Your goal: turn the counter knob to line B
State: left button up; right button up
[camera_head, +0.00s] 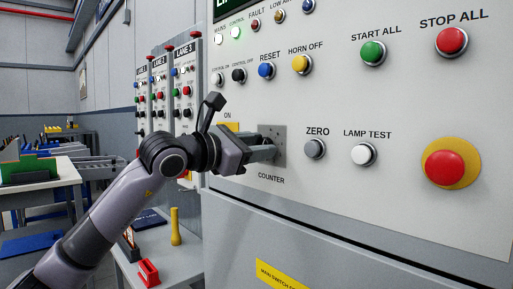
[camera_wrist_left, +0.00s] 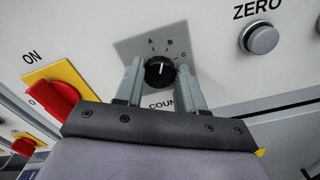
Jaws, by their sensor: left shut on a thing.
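The counter knob (camera_wrist_left: 160,72) is a round black knob with a white pointer line, on a grey plate marked A, B and C. In the left wrist view its line points up, roughly between the A and B marks; I cannot tell its exact alignment. My left gripper (camera_wrist_left: 160,76) has one finger on each side of the knob and is shut on it. In the head view my left gripper (camera_head: 268,153) reaches the grey counter plate (camera_head: 274,132), above the COUNTER label, and hides the knob. My right gripper is not in view.
A red rotary switch (camera_wrist_left: 52,99) on a yellow plate sits left of the knob. The grey ZERO button (camera_head: 315,149) and white LAMP TEST button (camera_head: 363,154) sit to its right. A large red button (camera_head: 445,167) is further right. A bench (camera_head: 188,262) stands below left.

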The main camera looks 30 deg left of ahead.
pick_arm(q)
jog(key=shift+m, duration=1.1)
jog(key=o, duration=1)
jog(key=shift+o, duration=0.2)
jog(key=b+v, duration=0.1)
jog(key=v, duration=0.6)
